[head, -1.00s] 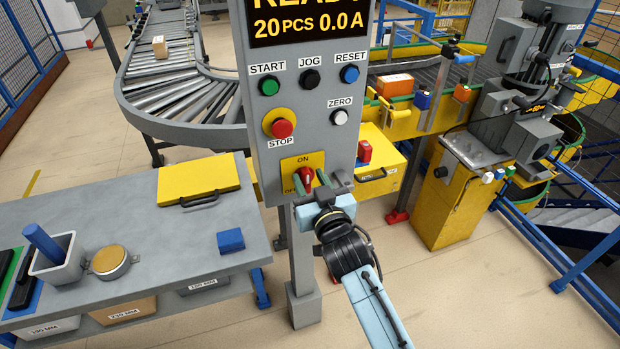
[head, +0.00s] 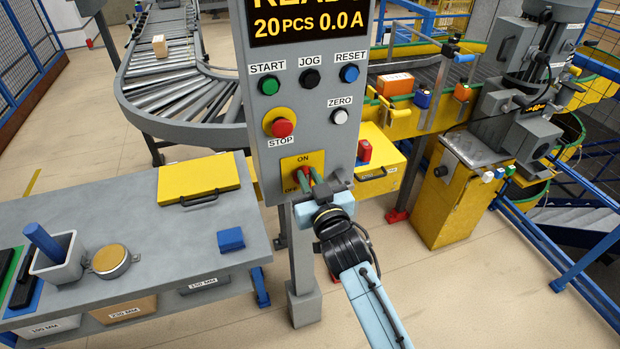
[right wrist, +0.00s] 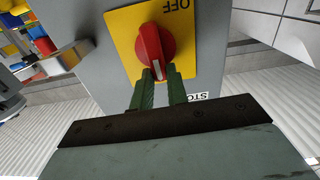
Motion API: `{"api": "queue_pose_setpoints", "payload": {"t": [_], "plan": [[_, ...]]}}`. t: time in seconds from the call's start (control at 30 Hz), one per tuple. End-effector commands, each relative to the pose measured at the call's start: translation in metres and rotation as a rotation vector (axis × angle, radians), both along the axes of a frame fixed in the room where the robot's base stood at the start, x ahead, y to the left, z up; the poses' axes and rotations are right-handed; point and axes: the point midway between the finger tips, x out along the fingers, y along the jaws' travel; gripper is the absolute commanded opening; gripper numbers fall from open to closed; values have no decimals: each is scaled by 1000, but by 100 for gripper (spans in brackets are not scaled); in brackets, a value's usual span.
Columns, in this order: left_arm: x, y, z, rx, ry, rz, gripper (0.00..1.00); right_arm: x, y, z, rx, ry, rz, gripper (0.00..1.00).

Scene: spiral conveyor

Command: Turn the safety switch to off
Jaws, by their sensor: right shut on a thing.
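The safety switch is a red knob (head: 302,175) on a yellow plate (head: 288,163) low on the grey control panel. The plate reads ON at the top and OFF at the lower left. In the right wrist view the knob (right wrist: 152,45) has a white mark pointing down toward my fingers, away from the OFF text. My right gripper (head: 309,176) is shut on the knob, with its green fingers on both sides of the knob's end in the right wrist view (right wrist: 161,77). The ON text is hidden there. My left gripper is out of view.
A red STOP button (head: 282,128) sits just above the plate, below several other buttons. A grey workbench (head: 140,225) with a yellow case (head: 199,178) stands to the left. A yellow box (head: 382,165) stands close behind the panel's right side.

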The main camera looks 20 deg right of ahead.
Motion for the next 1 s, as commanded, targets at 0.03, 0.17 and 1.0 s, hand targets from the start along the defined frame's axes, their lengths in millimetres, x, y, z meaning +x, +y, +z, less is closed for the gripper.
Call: {"api": "queue_pose_setpoints", "payload": {"t": [0.03, 0.17, 1.0], "plan": [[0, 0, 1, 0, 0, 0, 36, 0, 1, 0, -17, 0, 0, 0], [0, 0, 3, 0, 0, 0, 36, 0, 2, 0, -86, -2, 0, 0], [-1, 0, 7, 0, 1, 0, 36, -1, 18, -10, -857, -29, 1, 0]]}}
